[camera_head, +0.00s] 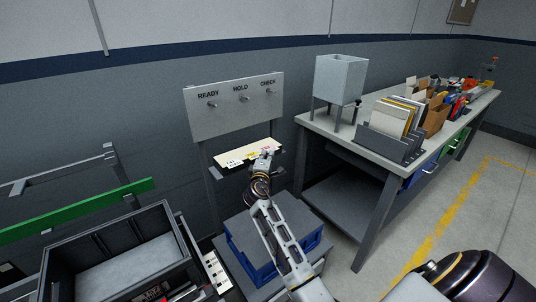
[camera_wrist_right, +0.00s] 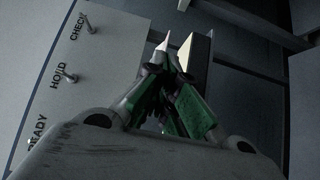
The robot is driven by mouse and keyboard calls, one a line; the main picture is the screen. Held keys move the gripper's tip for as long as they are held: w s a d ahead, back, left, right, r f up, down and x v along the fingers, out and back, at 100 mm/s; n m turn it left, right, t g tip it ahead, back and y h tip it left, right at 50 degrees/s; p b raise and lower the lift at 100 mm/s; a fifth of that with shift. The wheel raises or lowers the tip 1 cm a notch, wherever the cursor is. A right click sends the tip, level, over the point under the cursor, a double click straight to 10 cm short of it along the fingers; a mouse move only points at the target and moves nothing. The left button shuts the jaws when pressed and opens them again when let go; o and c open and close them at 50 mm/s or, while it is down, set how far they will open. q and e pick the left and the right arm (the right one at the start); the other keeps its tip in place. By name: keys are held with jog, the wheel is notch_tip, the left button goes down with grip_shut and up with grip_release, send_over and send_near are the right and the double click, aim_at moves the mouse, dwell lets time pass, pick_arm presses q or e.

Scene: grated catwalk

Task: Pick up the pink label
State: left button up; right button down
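The pink label (camera_head: 267,149) shows as a small pink patch at the right end of a cream ledge (camera_head: 235,158) under the peg board, partly hidden by my right gripper. A small pale pink-white tip (camera_wrist_right: 163,42) shows at the fingertips in the right wrist view; I cannot tell whether it is the label. My right gripper (camera_head: 264,156) is at the ledge's right end, over or touching the label. It also shows in the right wrist view (camera_wrist_right: 168,66), its fingers close together. Whether they grip anything is unclear. My left gripper is out of view.
A grey board (camera_head: 237,105) has pegs marked READY, HOLD and CHECK. White tags (camera_head: 233,163) and a yellow label (camera_head: 251,156) lie on the ledge. A blue crate (camera_head: 245,250) and dark bin (camera_head: 110,262) stand below. A workbench (camera_head: 345,133) with files stands right.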

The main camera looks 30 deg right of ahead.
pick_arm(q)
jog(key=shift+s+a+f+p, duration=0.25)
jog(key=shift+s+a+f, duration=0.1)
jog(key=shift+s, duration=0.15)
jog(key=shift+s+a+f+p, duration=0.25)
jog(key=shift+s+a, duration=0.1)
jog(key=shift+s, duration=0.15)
pick_arm(e)
jog(key=shift+s+a+r, duration=0.25)
jog(key=shift+s+a, duration=0.2)
jog(key=shift+s, duration=0.05)
jog(key=shift+s+a+r, duration=0.25)
jog(key=shift+s+a, duration=0.15)
jog(key=shift+s, duration=0.1)
jog(key=shift+f, duration=0.1)
